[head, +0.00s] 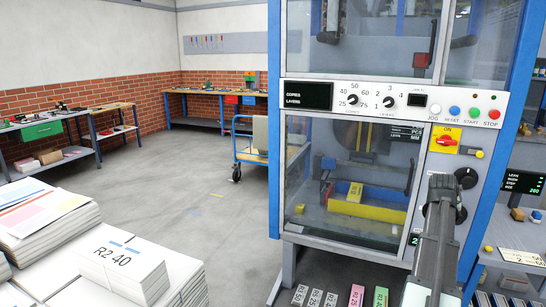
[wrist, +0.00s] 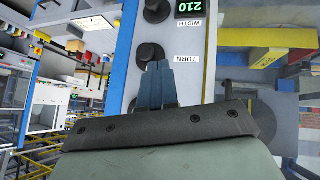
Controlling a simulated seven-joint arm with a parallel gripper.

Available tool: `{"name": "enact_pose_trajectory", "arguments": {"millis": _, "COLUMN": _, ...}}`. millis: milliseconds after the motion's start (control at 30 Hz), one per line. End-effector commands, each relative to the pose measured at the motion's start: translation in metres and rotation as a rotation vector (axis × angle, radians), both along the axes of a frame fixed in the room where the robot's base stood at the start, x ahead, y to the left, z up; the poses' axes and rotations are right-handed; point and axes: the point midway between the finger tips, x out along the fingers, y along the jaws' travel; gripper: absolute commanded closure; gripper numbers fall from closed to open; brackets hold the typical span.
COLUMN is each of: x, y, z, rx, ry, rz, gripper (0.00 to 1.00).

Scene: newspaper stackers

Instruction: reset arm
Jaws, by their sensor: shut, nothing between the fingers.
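My gripper (head: 443,184) is in front of the right side of the machine's control panel, its fingers together and empty. In the wrist view the dark blue fingers (wrist: 158,68) end right at the black knob (wrist: 150,53) labelled TURN, overlapping its edge; I cannot tell whether they touch it. A second black knob (wrist: 157,11) is by the WIDTH label, beside a green 210 readout (wrist: 189,6). In the head view one black knob (head: 466,178) shows just right of my gripper. My arm hides part of the lower panel.
The blue-framed machine has a dial panel (head: 395,97) and a yellow bar (head: 367,206) behind its window. Paper stacks (head: 120,275) stand at lower left. Coloured cards (head: 357,296) lie below the machine. A blue cart (head: 250,155) stands behind. The grey floor between is open.

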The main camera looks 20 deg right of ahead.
Motion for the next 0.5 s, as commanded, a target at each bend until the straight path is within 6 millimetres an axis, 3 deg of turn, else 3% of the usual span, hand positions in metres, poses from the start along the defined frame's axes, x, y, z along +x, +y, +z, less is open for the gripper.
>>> {"name": "enact_pose_trajectory", "arguments": {"millis": 33, "x": 0.002, "y": 0.014, "z": -0.026, "rx": 0.040, "ry": 0.004, "rz": 0.001, "gripper": 1.00}}
{"name": "enact_pose_trajectory", "arguments": {"millis": 200, "x": 0.014, "y": 0.055, "z": -0.102, "rx": 0.167, "ry": 0.025, "rz": 0.010, "gripper": 1.00}}
{"name": "enact_pose_trajectory", "arguments": {"millis": 500, "x": 0.029, "y": 0.140, "z": -0.221, "rx": 0.351, "ry": 0.100, "rz": 0.052, "gripper": 1.00}}
